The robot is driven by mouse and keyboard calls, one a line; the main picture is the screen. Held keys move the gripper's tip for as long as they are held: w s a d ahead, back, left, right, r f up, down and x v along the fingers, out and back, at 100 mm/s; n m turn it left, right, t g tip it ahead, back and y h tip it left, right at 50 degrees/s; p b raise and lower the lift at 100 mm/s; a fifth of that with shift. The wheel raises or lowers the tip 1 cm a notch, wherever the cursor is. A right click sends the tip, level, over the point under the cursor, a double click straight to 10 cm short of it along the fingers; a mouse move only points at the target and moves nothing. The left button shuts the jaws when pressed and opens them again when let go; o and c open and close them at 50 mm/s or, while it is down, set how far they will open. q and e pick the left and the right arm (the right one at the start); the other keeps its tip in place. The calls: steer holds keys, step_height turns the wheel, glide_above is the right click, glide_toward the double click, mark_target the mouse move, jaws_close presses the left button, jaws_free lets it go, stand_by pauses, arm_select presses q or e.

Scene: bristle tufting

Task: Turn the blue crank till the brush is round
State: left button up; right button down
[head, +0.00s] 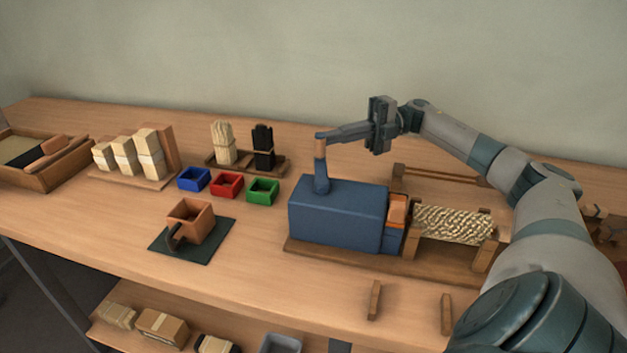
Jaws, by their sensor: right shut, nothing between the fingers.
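The blue crank (321,182) stands up from a blue box (337,215) and has a wooden grip (320,150) at its top. The brush (453,224) is a cream, twisted-looking roll of bristles, lying level between wooden supports to the right of the box. From here I cannot tell whether it is evenly round all along. My right gripper (329,136) reaches in from the right, its shut fingers level with the top of the wooden grip. They hold nothing; whether they touch the grip is unclear. My left gripper is out of view.
Small blue (193,180), red (227,186) and green (263,191) trays stand left of the box. Bristle bundles in a wooden holder (216,167) are behind them. A brown pot (190,221) sits on a dark mat (212,253). Two wooden pegs stand at the front.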

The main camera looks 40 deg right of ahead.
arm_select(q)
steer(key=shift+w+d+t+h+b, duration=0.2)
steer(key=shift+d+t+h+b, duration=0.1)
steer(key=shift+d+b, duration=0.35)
arm_select(e)
steer(key=v, duration=1.1)
steer(key=shift+d, duration=0.4)
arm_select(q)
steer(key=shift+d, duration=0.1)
arm_select(e)
steer(key=shift+s, duration=0.1)
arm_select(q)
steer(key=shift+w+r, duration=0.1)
